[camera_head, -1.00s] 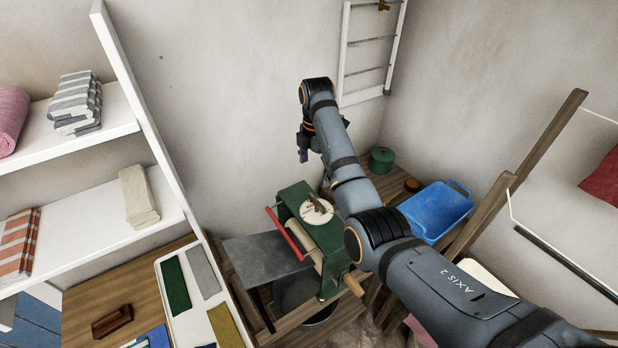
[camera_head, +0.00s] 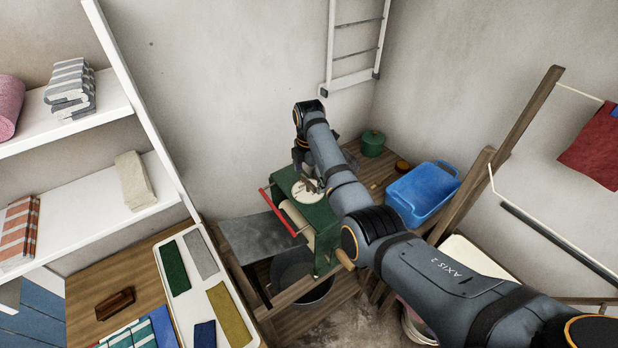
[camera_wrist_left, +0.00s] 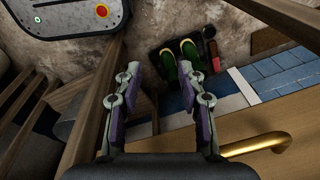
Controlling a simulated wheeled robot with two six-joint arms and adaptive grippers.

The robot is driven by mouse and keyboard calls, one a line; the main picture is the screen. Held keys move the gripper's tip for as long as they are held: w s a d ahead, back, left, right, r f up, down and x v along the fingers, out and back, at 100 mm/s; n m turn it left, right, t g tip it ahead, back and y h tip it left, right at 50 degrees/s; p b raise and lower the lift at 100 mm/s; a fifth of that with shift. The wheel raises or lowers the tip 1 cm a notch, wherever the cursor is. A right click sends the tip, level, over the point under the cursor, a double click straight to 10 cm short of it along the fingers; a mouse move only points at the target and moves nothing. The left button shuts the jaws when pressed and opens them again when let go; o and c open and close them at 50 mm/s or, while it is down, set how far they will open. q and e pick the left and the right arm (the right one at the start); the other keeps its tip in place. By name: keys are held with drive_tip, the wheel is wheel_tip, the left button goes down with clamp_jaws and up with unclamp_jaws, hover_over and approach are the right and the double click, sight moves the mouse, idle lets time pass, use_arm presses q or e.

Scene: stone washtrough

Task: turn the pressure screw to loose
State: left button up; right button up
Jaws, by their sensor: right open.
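The green wringer (camera_head: 325,225) stands on a wooden bench. A pale round dial (camera_head: 301,190) sits on its top, with a small dark handle on it that I take for the pressure screw (camera_head: 310,185). My right gripper (camera_head: 303,167) is open and points down just behind and above the dial. My forearm hides part of the wringer's right side, and I cannot tell whether the fingers touch the handle. My left gripper (camera_wrist_left: 160,82) shows in the left wrist view, open and empty, over the floor and away from the wringer.
A red bar (camera_head: 278,212) and a grey board (camera_head: 258,238) lie on the wringer's left side. A blue tub (camera_head: 425,195) and a green pot (camera_head: 372,143) stand to the right. White shelves (camera_head: 95,205) with folded cloths rise at the left.

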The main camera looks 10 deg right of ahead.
drive_tip(key=shift+a, duration=0.15)
drive_tip(key=shift+c, duration=1.2)
drive_tip(key=shift+w+f, duration=0.1)
drive_tip(key=shift+w, duration=0.1)
drive_tip(key=shift+c, duration=2.4)
drive_tip(key=c, duration=0.4)
use_arm(q)
drive_tip(key=shift+s+f, duration=0.1)
drive_tip(key=shift+s, duration=0.5)
